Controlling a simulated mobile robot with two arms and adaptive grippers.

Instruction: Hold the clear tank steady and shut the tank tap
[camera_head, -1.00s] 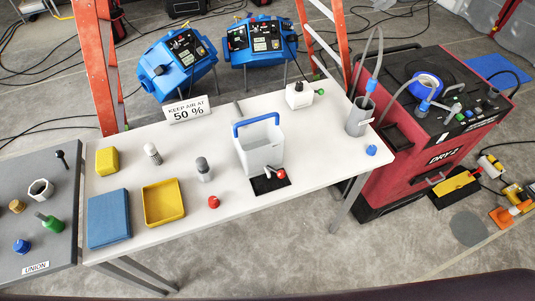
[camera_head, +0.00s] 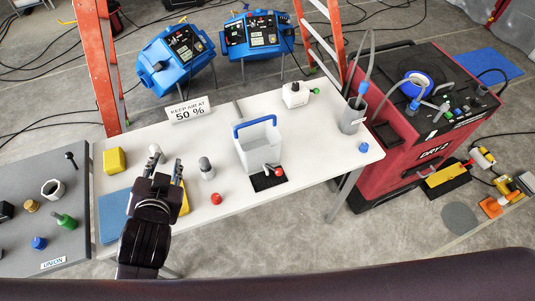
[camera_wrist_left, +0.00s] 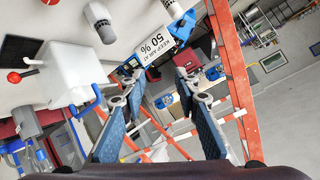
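The clear tank (camera_head: 257,150), a pale box with a blue handle, stands upright near the middle of the white table (camera_head: 320,160). Its tap (camera_head: 268,169), with a red end, sticks out at its front above a black mat (camera_head: 262,184). The tank also shows tilted in the left wrist view (camera_wrist_left: 75,72), with the red-ended tap (camera_wrist_left: 15,77) at the left edge. My left gripper (camera_head: 167,163) is open and empty over the table's left part, well left of the tank. Its spread fingers show in the left wrist view (camera_wrist_left: 158,85). My right gripper is out of view.
A grey-capped bottle (camera_head: 206,168) and a red cap (camera_head: 216,199) stand between my left gripper and the tank. A sign (camera_head: 188,110) stands behind. The table's front right is mostly clear.

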